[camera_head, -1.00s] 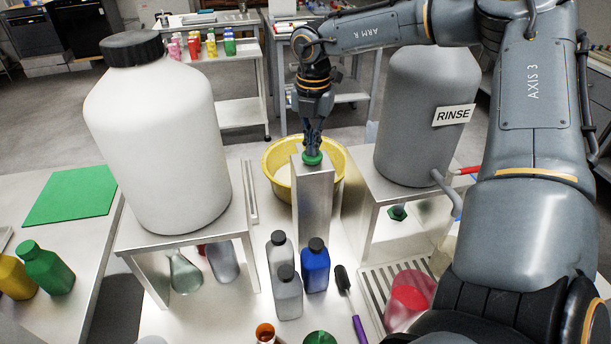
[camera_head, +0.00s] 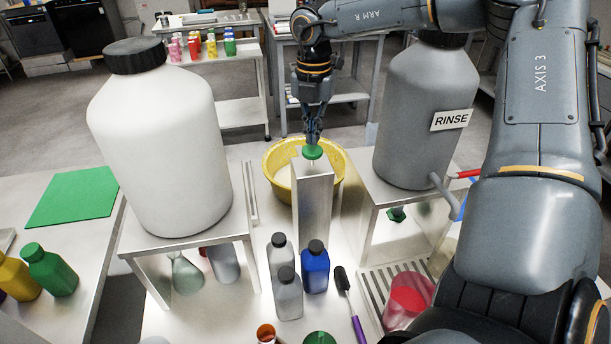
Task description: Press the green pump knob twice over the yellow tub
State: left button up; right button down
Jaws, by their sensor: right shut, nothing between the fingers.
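The green pump knob (camera_head: 312,152) sits on top of a tall metal post (camera_head: 313,205), with a short pale stem showing under it. The yellow tub (camera_head: 281,187) stands behind the post and is partly hidden by it. My right gripper (camera_head: 312,140) is shut and empty, pointing down, with its fingertips at the top of the knob. I cannot tell whether the fingertips touch the knob. My left gripper is not in view.
A large white jug (camera_head: 160,150) on a metal stand is at left, and a grey RINSE jug (camera_head: 415,125) is at right. Grey bottles (camera_head: 287,295) and a blue bottle (camera_head: 315,268) stand in front of the post. A brush (camera_head: 350,305) lies beside them.

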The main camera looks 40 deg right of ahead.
dwell(0.4)
notch_tip(320, 180, up, 6)
jog(key=p, duration=0.2)
jog(key=shift+p, duration=0.3)
dwell(0.6)
